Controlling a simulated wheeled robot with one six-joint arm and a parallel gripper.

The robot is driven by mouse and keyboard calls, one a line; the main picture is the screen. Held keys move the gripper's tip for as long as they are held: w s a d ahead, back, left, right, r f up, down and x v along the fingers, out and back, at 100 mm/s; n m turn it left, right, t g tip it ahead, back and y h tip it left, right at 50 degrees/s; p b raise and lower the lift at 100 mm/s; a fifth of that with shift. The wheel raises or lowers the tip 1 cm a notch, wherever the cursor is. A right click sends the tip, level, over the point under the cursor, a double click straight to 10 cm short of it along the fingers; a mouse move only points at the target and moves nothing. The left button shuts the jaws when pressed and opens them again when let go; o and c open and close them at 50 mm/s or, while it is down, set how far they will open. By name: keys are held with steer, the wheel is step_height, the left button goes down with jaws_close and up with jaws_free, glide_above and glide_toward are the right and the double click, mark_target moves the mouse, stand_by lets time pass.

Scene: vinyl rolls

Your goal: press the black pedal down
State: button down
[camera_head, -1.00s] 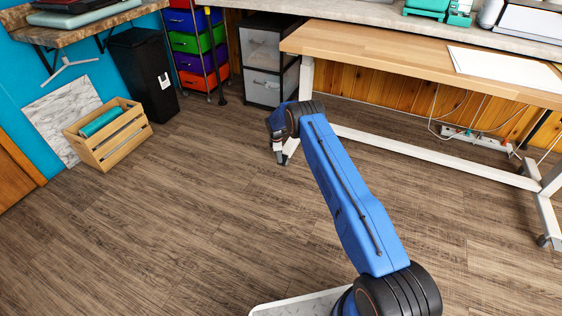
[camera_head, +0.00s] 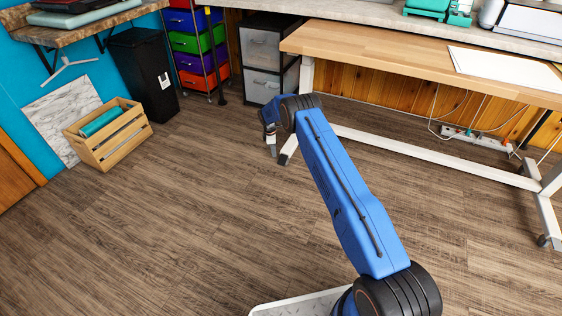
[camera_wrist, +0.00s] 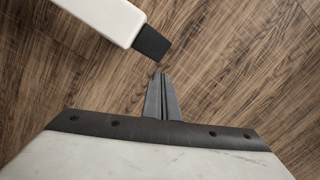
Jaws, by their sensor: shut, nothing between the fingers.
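My gripper (camera_head: 272,153) is shut and empty, pointing down over the floor near the left end of the desk. In the wrist view its closed fingers (camera_wrist: 158,78) point at bare wood floor. Just ahead of the fingertips is a black block (camera_wrist: 151,43) on the end of a white bar (camera_wrist: 103,15). In the head view this matches the dark-tipped white foot (camera_head: 288,149) of the desk, right beside my gripper. I cannot tell whether this block is the pedal, and no other clear pedal shows. Contact with it is not visible.
A wooden desk (camera_head: 400,58) on white legs stands at the back right, with a power strip (camera_head: 475,137) and cables below. A drawer unit (camera_head: 268,62), a black bin (camera_head: 145,75) and a wooden crate (camera_head: 108,138) stand farther left. The middle floor is clear.

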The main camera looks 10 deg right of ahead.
step_height(320, 180, up, 13)
steer(key=a, duration=0.1)
steer(key=shift+r, duration=0.15)
steer(key=shift+w+a, duration=0.1)
stand_by(0.4)
